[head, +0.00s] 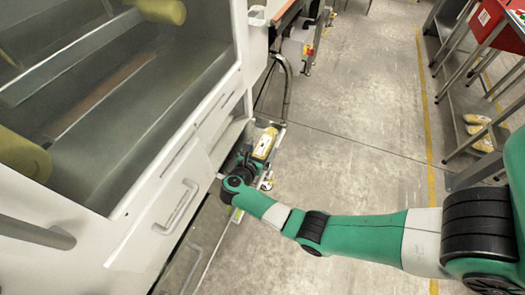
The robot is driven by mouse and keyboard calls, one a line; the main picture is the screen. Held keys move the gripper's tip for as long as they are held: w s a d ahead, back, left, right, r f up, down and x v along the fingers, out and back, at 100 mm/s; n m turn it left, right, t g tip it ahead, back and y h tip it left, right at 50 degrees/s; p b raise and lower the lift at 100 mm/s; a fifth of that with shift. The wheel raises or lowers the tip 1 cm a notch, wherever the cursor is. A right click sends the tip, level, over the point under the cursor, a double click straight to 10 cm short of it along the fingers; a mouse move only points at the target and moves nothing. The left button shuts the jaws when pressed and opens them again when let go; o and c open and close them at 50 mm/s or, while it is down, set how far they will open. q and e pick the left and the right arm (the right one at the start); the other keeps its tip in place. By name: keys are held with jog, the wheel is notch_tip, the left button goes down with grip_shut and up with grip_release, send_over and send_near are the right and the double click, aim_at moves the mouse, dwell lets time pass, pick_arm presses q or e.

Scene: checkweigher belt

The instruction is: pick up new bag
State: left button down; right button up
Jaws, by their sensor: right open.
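A yellow bag (265,144) with a pale label lies in a low tray beside the white machine. My right arm reaches in from the right, and my right gripper (264,178) is at the tray, just below the bag in the picture. The gripper is open; it is small here, and part of it is hidden by my wrist. I cannot tell whether its fingers touch the bag. My left gripper is out of view.
The white machine with a clear cover and drawer handles (177,206) fills the left. Two yellowish bags (477,119) rest on the rack shelves at right, near a red crate (497,24). The concrete floor (355,110) between is clear.

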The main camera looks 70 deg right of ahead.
aim_at(261, 151)
grip_shut()
dwell(0.3)
jog(key=shift+r, duration=0.15)
jog(key=shift+r+p, duration=0.3)
jog(key=shift+p, duration=0.05)
jog(key=r+p, duration=0.1)
jog(key=r, duration=0.1)
jog(key=r+p, duration=0.2)
jog(key=shift+s+a, duration=0.15)
jog(key=shift+a, duration=0.25)
jog(key=a+r+p, duration=0.1)
jog(key=r, duration=0.1)
jog(key=s+a+r+p, duration=0.1)
jog(key=a+r+p, duration=0.1)
jog(key=shift+s, duration=0.2)
jog(key=s+a+r+p, duration=0.3)
jog(key=s+a+r, duration=0.1)
jog(key=a, duration=0.5)
jog(key=shift+s, duration=0.3)
